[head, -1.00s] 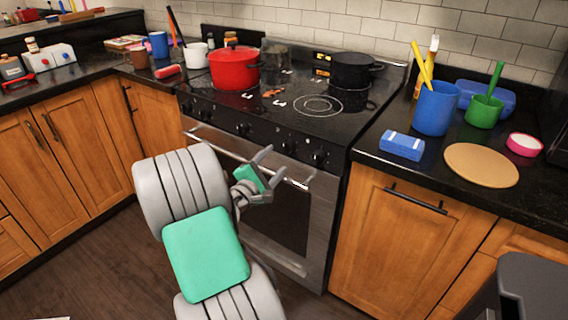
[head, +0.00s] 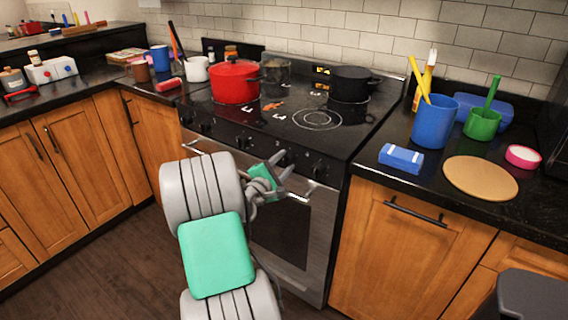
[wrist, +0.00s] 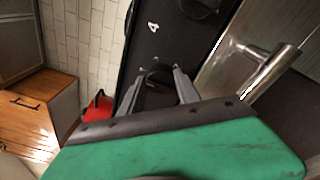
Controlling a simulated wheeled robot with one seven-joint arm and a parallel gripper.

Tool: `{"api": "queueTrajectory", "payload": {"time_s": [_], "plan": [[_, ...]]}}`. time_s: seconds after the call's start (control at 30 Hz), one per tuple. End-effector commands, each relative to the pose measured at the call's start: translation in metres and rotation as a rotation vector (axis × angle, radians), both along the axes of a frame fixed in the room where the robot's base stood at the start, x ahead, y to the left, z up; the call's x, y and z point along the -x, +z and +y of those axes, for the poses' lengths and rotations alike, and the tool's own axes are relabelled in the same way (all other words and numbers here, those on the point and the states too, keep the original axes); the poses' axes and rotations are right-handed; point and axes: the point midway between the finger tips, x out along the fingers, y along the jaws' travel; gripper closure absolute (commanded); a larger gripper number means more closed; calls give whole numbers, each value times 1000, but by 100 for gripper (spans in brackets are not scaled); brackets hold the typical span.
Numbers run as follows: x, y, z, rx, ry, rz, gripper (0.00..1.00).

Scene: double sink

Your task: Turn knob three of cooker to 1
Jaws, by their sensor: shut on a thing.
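The cooker (head: 330,140) has a black front panel with a row of dark knobs above a silver oven handle. My gripper (head: 291,167) is at the right half of this panel, above the handle. In the wrist view my gripper (wrist: 157,88) has its two grey fingers on either side of a dark round knob (wrist: 158,72), shut on it. A white "4" label shows on the black surface beyond it. The knob's pointer and setting cannot be read. Another knob (head: 318,168) shows just right of my gripper in the head view.
The oven handle (wrist: 268,75) lies close to the right of my fingers in the wrist view. A red pot (head: 235,82) and a black pot (head: 351,83) stand on the hob. The right counter holds a blue cup (head: 433,122) and other items.

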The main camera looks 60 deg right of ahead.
Motion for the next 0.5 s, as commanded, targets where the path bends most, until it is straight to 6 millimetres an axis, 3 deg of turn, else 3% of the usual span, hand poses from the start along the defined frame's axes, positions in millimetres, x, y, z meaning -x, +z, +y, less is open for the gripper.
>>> {"api": "queueTrajectory", "payload": {"time_s": [0.4,0.5], "plan": [[0,-1,0,-1,0,0,100],[0,-1,0,-1,0,0,100]]}}
